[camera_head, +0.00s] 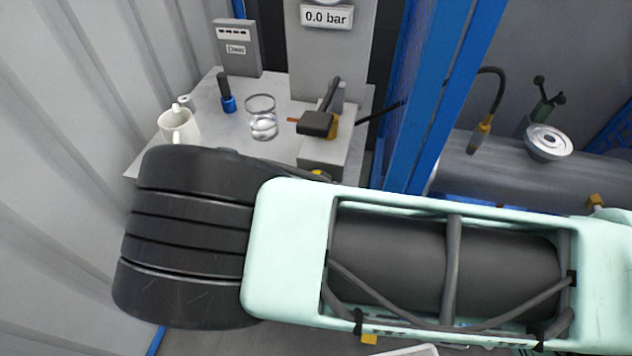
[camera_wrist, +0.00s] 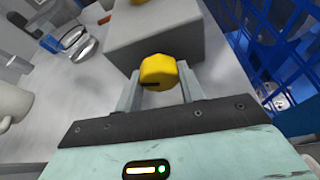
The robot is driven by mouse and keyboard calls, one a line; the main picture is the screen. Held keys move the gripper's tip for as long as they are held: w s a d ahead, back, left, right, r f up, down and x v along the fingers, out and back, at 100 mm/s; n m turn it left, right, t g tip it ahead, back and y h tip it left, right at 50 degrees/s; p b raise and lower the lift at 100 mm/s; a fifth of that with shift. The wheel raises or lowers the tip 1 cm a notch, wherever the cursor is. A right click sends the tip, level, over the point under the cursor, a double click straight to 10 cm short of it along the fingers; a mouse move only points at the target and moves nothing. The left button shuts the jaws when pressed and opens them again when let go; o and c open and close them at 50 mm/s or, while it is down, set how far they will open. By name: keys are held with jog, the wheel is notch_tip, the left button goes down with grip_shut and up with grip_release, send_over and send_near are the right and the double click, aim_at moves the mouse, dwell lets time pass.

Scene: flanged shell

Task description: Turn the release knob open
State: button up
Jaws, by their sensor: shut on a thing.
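In the head view the grey box (camera_head: 325,155) stands at the bench's right front, and only a bit of the yellow knob (camera_head: 318,173) shows above my arm. My arm hides the gripper there.
The bench (camera_head: 215,125) bears a white mug (camera_head: 179,127), a glass (camera_head: 262,118), a blue-based black tool (camera_head: 227,95) and a black-headed lever (camera_head: 317,123). A column with a "0.0 bar" display (camera_head: 326,17) stands behind. A blue frame post (camera_head: 430,90) rises close on the right.

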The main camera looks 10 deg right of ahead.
jog(key=shift+n+g+h, duration=0.4)
jog(key=shift+n+h, duration=0.6)
jog(key=shift+n, duration=0.4)
jog(key=o, duration=1)
jog(key=shift+c, duration=0.2)
jog(key=shift+a, duration=0.1)
jog(key=b+v, duration=0.3)
jog(key=v, duration=1.4)
jog(key=shift+b, duration=0.3)
jog(key=shift+s+a, duration=0.2)
jog(key=shift+s, duration=0.05)
